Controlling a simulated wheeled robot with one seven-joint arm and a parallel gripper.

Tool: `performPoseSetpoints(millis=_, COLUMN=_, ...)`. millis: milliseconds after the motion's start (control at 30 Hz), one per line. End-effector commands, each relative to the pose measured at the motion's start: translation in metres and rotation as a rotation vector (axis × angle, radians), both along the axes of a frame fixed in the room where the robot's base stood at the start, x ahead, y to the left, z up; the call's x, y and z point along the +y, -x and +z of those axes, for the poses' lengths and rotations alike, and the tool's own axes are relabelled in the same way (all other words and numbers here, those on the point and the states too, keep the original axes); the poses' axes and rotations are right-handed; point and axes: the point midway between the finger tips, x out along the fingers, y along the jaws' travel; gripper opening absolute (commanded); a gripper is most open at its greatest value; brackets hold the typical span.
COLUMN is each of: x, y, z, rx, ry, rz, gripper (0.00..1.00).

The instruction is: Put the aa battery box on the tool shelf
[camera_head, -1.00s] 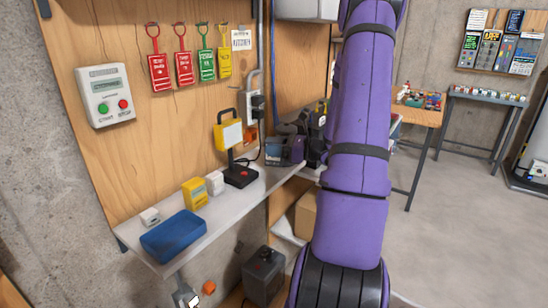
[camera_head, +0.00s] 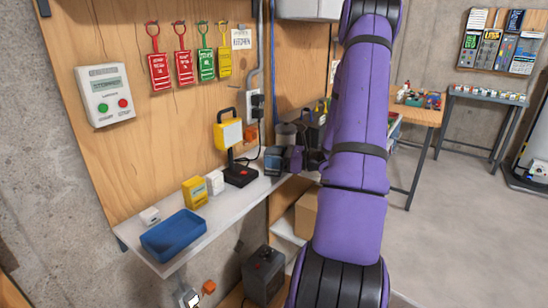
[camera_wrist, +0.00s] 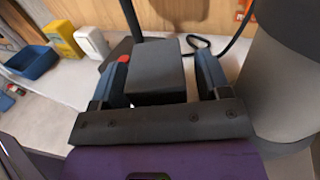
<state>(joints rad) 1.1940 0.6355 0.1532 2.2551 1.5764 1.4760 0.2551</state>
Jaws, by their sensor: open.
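A dark grey box (camera_wrist: 156,72) sits between the fingers of my gripper (camera_wrist: 160,85) in the wrist view. A bright gap shows between the box and the right finger. My gripper (camera_head: 276,160) is open, low over the far part of the pale shelf (camera_head: 215,210), right of the black lamp base. A yellow box (camera_head: 195,192) stands upright on the shelf and also shows in the wrist view (camera_wrist: 62,36). I cannot read any label, so I cannot tell which box is the aa battery box. The dark box's underside is hidden.
A blue tray (camera_head: 173,235), a white box (camera_head: 215,182) and a yellow lamp (camera_head: 229,134) are on the shelf. A grey cylinder (camera_wrist: 285,85) stands close to the right finger. A black cable (camera_wrist: 228,38) runs behind. The shelf's front strip is bare.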

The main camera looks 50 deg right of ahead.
Motion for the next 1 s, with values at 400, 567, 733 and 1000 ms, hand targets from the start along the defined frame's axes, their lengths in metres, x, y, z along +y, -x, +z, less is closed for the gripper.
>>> performPoseSetpoints(millis=400, x=-0.017, y=0.031, z=0.003, rx=0.000, ry=0.000, rz=-0.004, gripper=0.70)
performPoseSetpoints(millis=567, x=-0.032, y=0.061, z=0.003, rx=0.000, ry=0.001, rz=-0.004, gripper=0.70)
performPoseSetpoints(millis=733, x=-0.045, y=0.087, z=0.003, rx=0.000, ry=0.001, rz=-0.003, gripper=0.70)
performPoseSetpoints(millis=1000, x=-0.054, y=0.106, z=0.003, rx=0.000, ry=0.000, rz=0.000, gripper=0.70)
